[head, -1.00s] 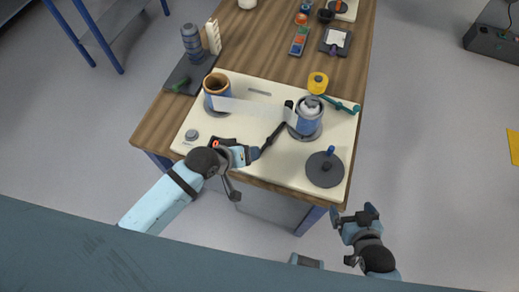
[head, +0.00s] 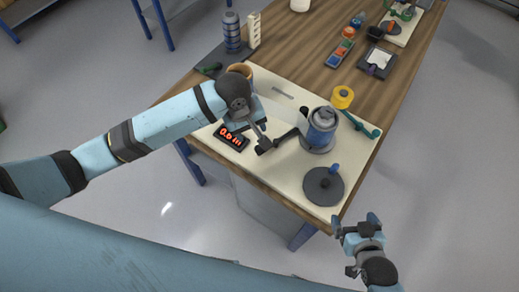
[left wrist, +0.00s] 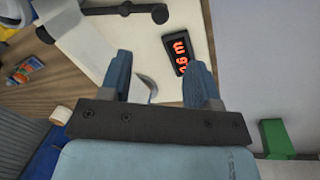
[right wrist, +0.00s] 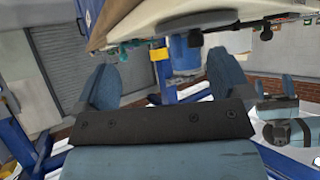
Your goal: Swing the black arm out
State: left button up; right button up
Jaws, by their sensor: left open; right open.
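The black arm (head: 286,137) is a short dark bar on the cream board (head: 285,178), beside the blue roller (head: 320,130). It also shows at the top of the left wrist view (left wrist: 125,9), with a round dark end at its right. My left gripper (head: 262,141) is open over the board, close to the arm's near end. In the left wrist view its spread fingers (left wrist: 160,82) have no arm between them. My left gripper and forearm hide much of the brown roller (head: 242,70). My right gripper (head: 357,224) is open and empty, off the table's near right corner.
A display with red digits (head: 232,137) lies left of my left gripper. A dark disc with a blue knob (head: 323,186) sits at the board's near right. Open floor lies right of the table.

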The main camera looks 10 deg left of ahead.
aim_at(258, 147)
pick_arm(q)
jog(key=f, duration=0.4)
jog(key=w+d+f, duration=0.1)
jog(key=f, duration=0.3)
jog(key=d+f, duration=0.1)
jog(key=f, duration=0.4)
jog(key=shift+w+f+p, duration=0.1)
jog(key=shift+w+p, duration=0.1)
jog(key=shift+p, duration=0.1)
grip_shut()
